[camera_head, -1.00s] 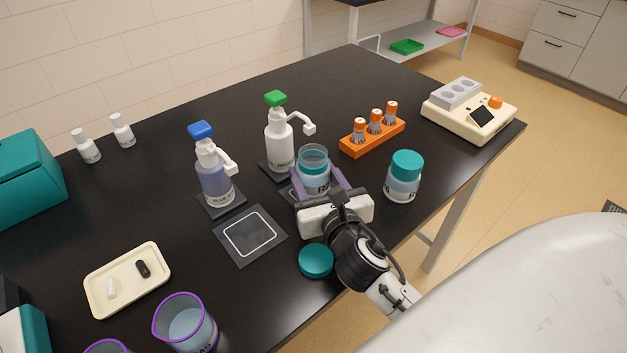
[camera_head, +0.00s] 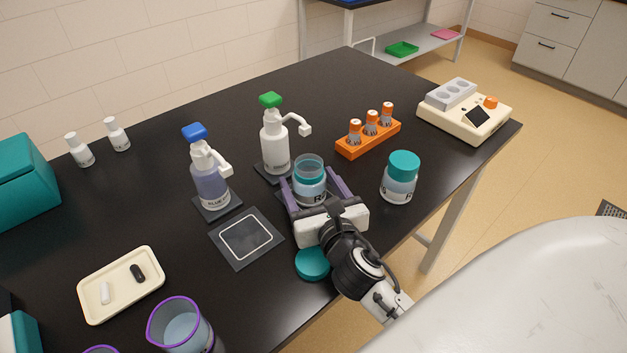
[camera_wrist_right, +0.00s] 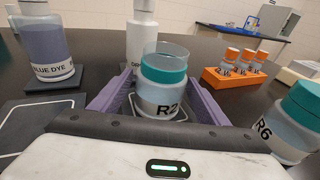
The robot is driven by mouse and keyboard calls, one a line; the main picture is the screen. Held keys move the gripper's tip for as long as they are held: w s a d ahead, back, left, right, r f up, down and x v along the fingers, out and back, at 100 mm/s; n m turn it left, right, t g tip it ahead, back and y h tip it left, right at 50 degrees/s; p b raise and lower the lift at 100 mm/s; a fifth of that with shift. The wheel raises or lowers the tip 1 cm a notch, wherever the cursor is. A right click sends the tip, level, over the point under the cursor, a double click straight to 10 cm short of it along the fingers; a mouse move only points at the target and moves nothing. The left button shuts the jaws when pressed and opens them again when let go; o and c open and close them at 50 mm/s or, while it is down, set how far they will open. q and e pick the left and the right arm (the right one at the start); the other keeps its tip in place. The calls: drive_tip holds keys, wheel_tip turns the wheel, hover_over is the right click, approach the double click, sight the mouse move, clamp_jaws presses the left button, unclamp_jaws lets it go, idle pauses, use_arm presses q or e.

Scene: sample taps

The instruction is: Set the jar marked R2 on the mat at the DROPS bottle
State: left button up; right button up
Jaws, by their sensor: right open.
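The jar marked R2 (camera_head: 309,184) is lidless, with a teal band below its clear rim. It stands upright on a dark mat with a white outline (camera_wrist_right: 128,112), in front of the white green-topped pump bottle (camera_head: 275,148). That bottle's label, partly hidden in the right wrist view (camera_wrist_right: 140,45), starts with "D". My right gripper (camera_head: 312,187) is open, its purple fingers on either side of the jar. In the right wrist view the jar (camera_wrist_right: 165,92) shows gaps to both fingers. My left gripper is out of view.
A teal-lidded jar marked R6 (camera_head: 400,178) stands right of my gripper. A loose teal lid (camera_head: 312,264) lies in front. The BLUE DYE bottle (camera_head: 209,178) and an empty outlined mat (camera_head: 246,256) are left. An orange vial rack (camera_head: 368,139) is behind right.

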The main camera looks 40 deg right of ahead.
drive_tip(key=shift+s+a, duration=0.1)
drive_tip(key=shift+s, duration=0.25)
drive_tip(key=b+v, duration=0.1)
drive_tip(key=v, duration=0.9)
drive_tip(key=shift+s+a, duration=0.1)
drive_tip(key=shift+s, duration=0.15)
drive_tip(key=shift+s+a+r+b, duration=0.15)
drive_tip(key=shift+s+r+b, duration=0.05)
drive_tip(key=shift+s+b, duration=0.15)
